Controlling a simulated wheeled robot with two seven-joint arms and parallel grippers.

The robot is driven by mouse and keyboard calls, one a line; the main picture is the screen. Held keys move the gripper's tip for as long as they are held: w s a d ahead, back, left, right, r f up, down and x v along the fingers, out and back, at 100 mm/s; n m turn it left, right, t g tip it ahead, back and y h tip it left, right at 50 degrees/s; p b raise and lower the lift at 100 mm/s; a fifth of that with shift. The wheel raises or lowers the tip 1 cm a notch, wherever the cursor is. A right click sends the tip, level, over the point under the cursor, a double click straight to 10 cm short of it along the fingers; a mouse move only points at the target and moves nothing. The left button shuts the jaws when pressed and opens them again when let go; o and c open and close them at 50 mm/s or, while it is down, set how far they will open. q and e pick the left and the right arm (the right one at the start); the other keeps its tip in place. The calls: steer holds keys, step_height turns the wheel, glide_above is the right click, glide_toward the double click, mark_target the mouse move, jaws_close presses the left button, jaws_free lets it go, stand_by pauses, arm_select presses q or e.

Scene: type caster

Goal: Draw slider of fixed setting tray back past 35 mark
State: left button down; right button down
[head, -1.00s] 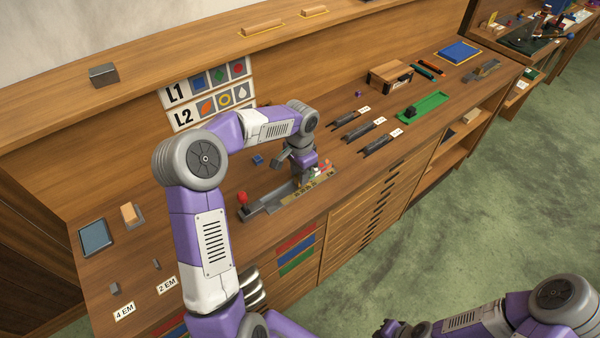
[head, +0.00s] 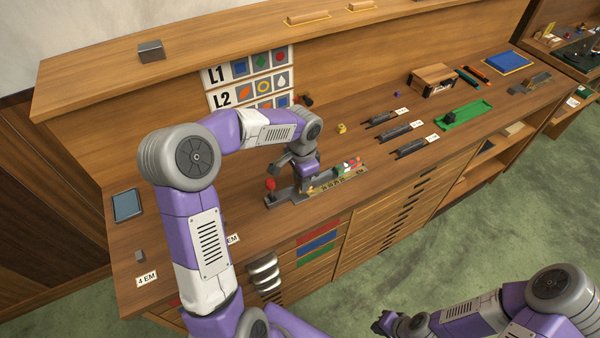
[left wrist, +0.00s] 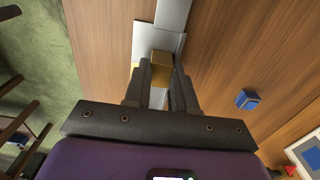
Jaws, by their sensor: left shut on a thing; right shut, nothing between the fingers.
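The setting tray (head: 284,199) is a long grey tray on the bench, with a red knob (head: 270,184) at its left end. A yellowish marked strip (head: 338,184) and several small coloured pieces (head: 350,166) are at its right part. My left gripper (head: 303,186) reaches down into the tray, between the knob and the pieces. In the left wrist view its fingers are shut on a brass-coloured slider block (left wrist: 161,66) on the grey metal. The scale numbers are too small to read. My right gripper (head: 386,322) is low at the front, away from the bench, shut and empty.
A sign board (head: 250,80) stands behind the tray. Dark holders (head: 400,132), a green tray (head: 466,113) and a wooden box (head: 434,79) are to the right. A small blue block (left wrist: 247,99) lies beside the tray. Bench top right of the tray is partly clear.

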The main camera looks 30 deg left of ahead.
arm_select(q)
steer(key=c, duration=0.9)
jaws_free()
steer(key=shift+r, duration=0.1)
step_height(320, 180, up, 7)
steer(key=shift+r+p, duration=0.2)
steer(key=shift+p, duration=0.7)
